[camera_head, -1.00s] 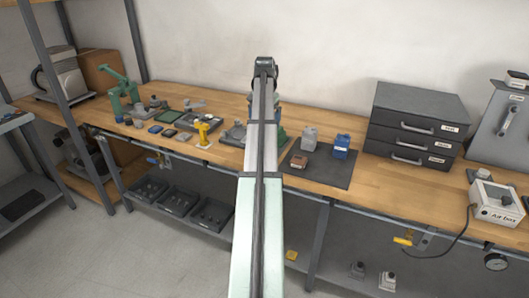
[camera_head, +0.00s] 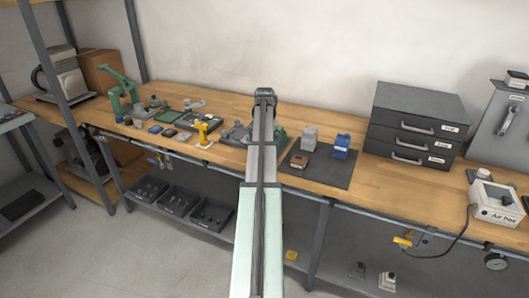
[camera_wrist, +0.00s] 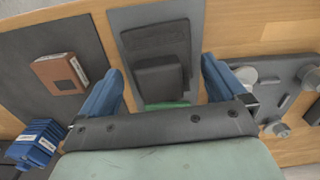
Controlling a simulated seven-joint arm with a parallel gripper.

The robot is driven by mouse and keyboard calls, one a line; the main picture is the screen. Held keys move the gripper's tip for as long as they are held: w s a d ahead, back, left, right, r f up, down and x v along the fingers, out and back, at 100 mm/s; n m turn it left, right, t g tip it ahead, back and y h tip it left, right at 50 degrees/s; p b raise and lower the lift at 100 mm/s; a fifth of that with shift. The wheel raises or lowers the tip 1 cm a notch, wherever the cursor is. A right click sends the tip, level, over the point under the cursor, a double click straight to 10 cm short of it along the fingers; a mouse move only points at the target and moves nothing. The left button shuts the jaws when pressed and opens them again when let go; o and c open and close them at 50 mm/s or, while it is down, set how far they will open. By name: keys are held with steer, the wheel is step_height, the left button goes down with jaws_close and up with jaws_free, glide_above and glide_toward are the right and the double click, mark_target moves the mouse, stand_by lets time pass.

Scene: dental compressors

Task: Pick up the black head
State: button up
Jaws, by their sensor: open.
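A dark grey-black block, which looks like the black head (camera_wrist: 160,82), lies on a flat grey plate (camera_wrist: 122,18) in the middle of the wrist view. My gripper (camera_wrist: 162,68) is open, with one blue finger on the left of the block and one on the right. A gap shows between each finger and the block, and nothing is held. I cannot tell the height of the fingertips above the plate. In the head view my arm hides the gripper and the block.
A brown block (camera_wrist: 60,73) and a blue block (camera_wrist: 36,142) are left of the gripper in the wrist view. Grey metal parts (camera_wrist: 280,100) stand close to the right finger. A drawer unit (camera_head: 416,125) stands farther right on the wooden bench (camera_head: 385,190).

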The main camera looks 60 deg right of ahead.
steer(key=shift+f, duration=0.7)
steer(key=c, duration=1.6)
